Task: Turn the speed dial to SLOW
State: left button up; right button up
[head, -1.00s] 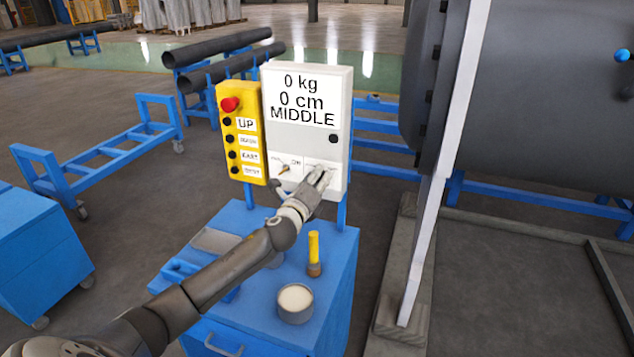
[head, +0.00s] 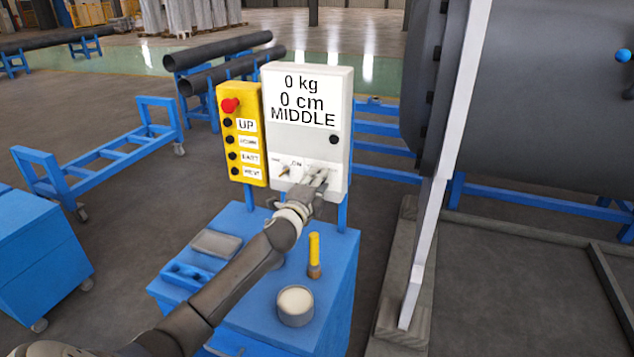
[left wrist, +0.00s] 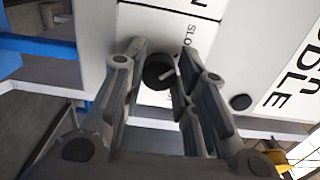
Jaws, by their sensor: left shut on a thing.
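The white control box (head: 308,120) stands upright on the blue cabinet and its screen reads 0 kg, 0 cm, MIDDLE. The black speed dial (left wrist: 157,72) shows in the left wrist view, with lettering that begins SLO (left wrist: 188,40) beside it. A pale mark on the dial slants towards the lettering. My left gripper (head: 316,180) reaches the lower right of the box and hides the dial in the head view. Its fingers (left wrist: 160,80) are shut on the dial, one on each side. My right gripper is not in view.
A yellow button panel (head: 240,135) with a red knob is left of the box. On the blue cabinet (head: 335,265) are a yellow-handled tool (head: 314,252), a round tin (head: 295,305) and a grey block (head: 216,243). A pale upright post (head: 445,165) stands to the right.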

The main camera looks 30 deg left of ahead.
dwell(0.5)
pick_arm(q)
jog(key=o, duration=1)
jog(key=v, duration=1.2)
